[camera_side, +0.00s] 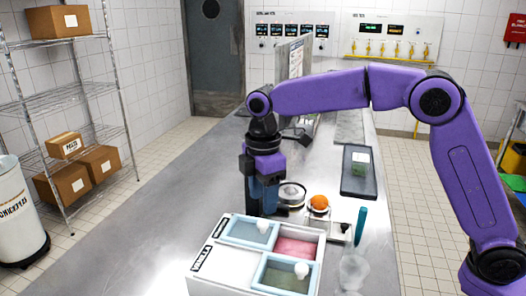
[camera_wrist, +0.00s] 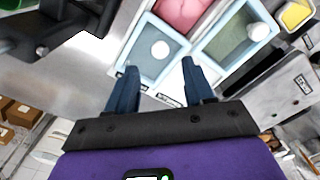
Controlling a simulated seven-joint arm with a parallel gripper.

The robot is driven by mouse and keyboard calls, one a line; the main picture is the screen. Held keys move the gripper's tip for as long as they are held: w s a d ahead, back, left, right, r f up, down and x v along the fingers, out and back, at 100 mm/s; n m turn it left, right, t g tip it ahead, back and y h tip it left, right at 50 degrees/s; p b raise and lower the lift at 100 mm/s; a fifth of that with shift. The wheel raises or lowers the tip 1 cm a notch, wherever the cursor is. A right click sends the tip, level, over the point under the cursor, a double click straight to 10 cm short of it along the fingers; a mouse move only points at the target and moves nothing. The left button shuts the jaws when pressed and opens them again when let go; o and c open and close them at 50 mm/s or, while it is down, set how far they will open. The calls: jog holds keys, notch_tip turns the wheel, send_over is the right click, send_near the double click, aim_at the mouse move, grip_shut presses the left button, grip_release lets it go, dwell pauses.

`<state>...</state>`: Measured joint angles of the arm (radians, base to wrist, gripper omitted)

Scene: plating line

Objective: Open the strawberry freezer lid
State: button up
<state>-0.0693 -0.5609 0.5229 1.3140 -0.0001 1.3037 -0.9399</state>
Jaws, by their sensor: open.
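The white freezer box (camera_side: 207,270) stands at the front of the steel counter. A pale blue framed lid with a white knob (camera_side: 262,226) covers its back-left compartment; this lid also shows in the wrist view (camera_wrist: 147,66). A second framed lid with a white knob (camera_side: 301,270) lies over a greenish compartment. The pink compartment (camera_side: 297,248) between them shows its pink contents, with no knob visible on it; it also shows in the wrist view (camera_wrist: 185,12). My gripper (camera_side: 263,209) points down beside the back-left lid. Its blue fingers (camera_wrist: 156,78) are apart and empty.
An orange fruit (camera_side: 319,203), a round metal dish (camera_side: 291,194) and a teal-handled tool (camera_side: 361,222) sit behind or right of the freezer. A dark tray (camera_side: 358,187) holds a greenish block. The counter left of the freezer is clear.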

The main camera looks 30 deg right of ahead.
aim_at(263, 222)
notch_tip(263, 222, up, 11)
jog(key=shift+r, duration=0.15)
dwell(0.7)
jog(key=s+d+f+m, duration=0.1)
jog(key=s+d+f, duration=0.4)
jog(key=s, duration=0.5)
jog(key=s+d+f+m, duration=0.2)
jog(key=s+d+f, duration=0.3)
jog(key=s+d, duration=0.4)
jog(key=s+d+f+m, duration=0.2)
jog(key=s+d+f, duration=0.3)
jog(key=s, duration=0.8)
jog(key=shift+d+f, duration=0.4)
jog(key=shift+d, duration=0.75)
